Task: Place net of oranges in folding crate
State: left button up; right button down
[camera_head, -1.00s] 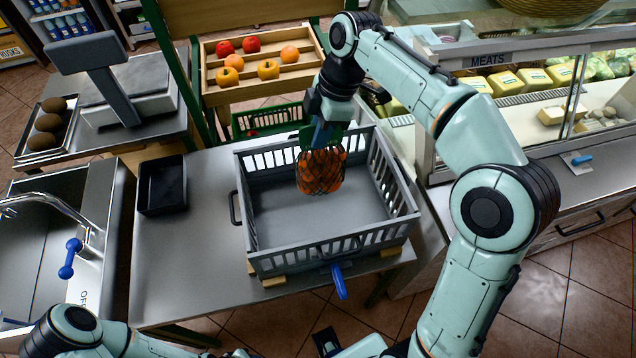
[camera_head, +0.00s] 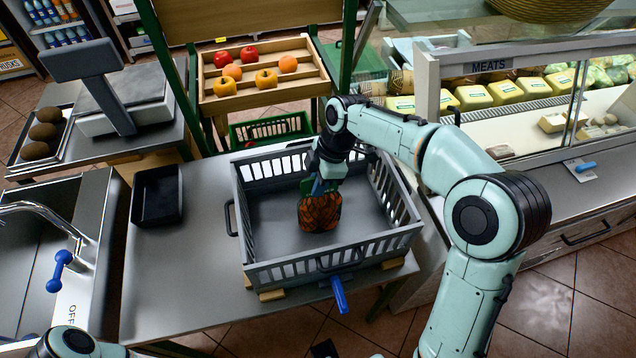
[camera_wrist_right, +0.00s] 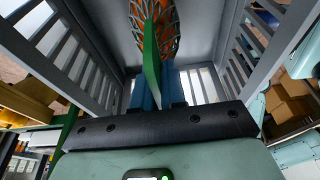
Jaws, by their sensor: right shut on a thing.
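The net of oranges (camera_head: 320,213) is inside the grey folding crate (camera_head: 335,262), near the middle of its floor. Whether it touches the floor I cannot tell for sure. My right gripper (camera_head: 318,186) points down into the crate and is shut on the net's green top. In the right wrist view the blue fingers (camera_wrist_right: 158,88) close on the green strip, with the oranges in their net (camera_wrist_right: 155,30) beyond them. My left gripper is not visible.
A black tray (camera_head: 157,196) sits on the steel table left of the crate. A sloped wooden fruit rack (camera_head: 265,95) stands behind, and a glass meat counter (camera_head: 520,125) is to the right. A blue handle (camera_head: 339,293) sticks out at the crate's front.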

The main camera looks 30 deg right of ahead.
jog(key=shift+f, duration=0.1)
jog(key=c, duration=1.2)
grip_release()
jog(key=shift+d+r, duration=0.1)
jog(key=shift+r, duration=0.35)
jog(key=p+v, duration=0.2)
jog(key=v, duration=0.9)
jog(key=shift+r, duration=0.25)
jog(key=shift+s+f, duration=0.1)
